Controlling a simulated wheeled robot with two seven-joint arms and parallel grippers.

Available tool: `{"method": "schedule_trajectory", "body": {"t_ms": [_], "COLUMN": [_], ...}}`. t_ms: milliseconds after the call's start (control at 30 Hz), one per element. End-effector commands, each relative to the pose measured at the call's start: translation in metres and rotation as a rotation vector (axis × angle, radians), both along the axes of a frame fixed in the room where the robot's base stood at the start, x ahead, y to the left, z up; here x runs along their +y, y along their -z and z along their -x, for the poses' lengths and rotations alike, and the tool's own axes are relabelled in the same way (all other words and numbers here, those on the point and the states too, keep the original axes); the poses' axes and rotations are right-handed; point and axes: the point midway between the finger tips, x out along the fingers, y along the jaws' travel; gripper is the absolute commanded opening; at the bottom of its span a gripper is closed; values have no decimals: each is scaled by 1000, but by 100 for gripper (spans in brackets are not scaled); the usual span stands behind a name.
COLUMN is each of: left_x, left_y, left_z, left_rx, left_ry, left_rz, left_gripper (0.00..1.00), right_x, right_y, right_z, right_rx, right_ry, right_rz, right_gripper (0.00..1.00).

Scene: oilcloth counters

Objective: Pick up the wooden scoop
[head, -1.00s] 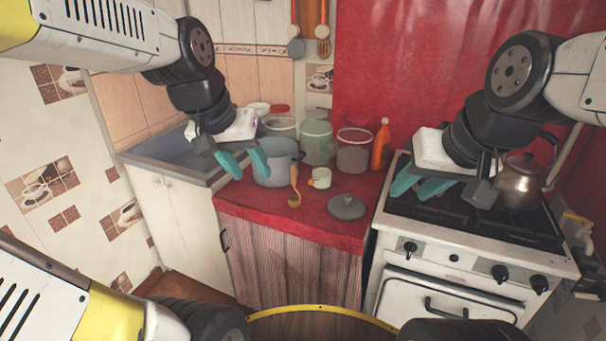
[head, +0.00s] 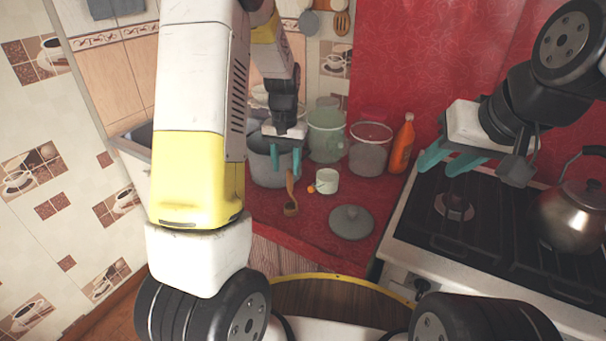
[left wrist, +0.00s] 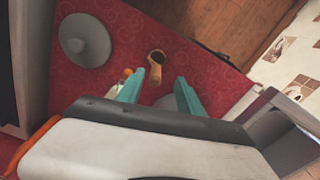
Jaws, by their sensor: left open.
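The wooden scoop (head: 290,196) stands on the red oilcloth counter (head: 272,225), its handle leaning up against the side of the grey pot (head: 265,165). In the left wrist view the scoop (left wrist: 155,68) shows its dark bowl just beyond the fingertips. My left gripper (head: 286,168) is open, with teal fingers above and behind the scoop's handle end. The left wrist view shows the same open fingers (left wrist: 158,88) with nothing visible held between them. My right gripper (head: 450,162) hangs over the stove's left edge, its two teal fingers apart and empty.
A white mug (head: 327,181) stands just right of the scoop, with a grey lid (head: 351,222) in front. Glass jars (head: 370,150) and an orange bottle (head: 402,146) stand behind. A kettle (head: 570,215) sits on the stove (head: 480,215) at right.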

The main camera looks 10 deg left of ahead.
Motion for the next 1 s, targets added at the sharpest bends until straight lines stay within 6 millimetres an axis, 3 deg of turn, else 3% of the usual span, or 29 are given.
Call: {"method": "schedule_trajectory", "body": {"t_ms": [533, 867, 1000], "left_x": [-7, -7, -7], "left_y": [69, 76, 76], "left_z": [-6, -7, -7], "left_rx": [5, 1, 1], "left_ry": [-1, -1, -1], "left_rz": [0, 0, 0], "left_gripper": [43, 43, 16], "right_x": [0, 0, 0], "right_y": [0, 0, 0], "right_z": [0, 0, 0], "right_rx": [0, 0, 0], "right_ry": [0, 0, 0], "right_rz": [0, 0, 0], "right_gripper": [36, 36, 36]}}
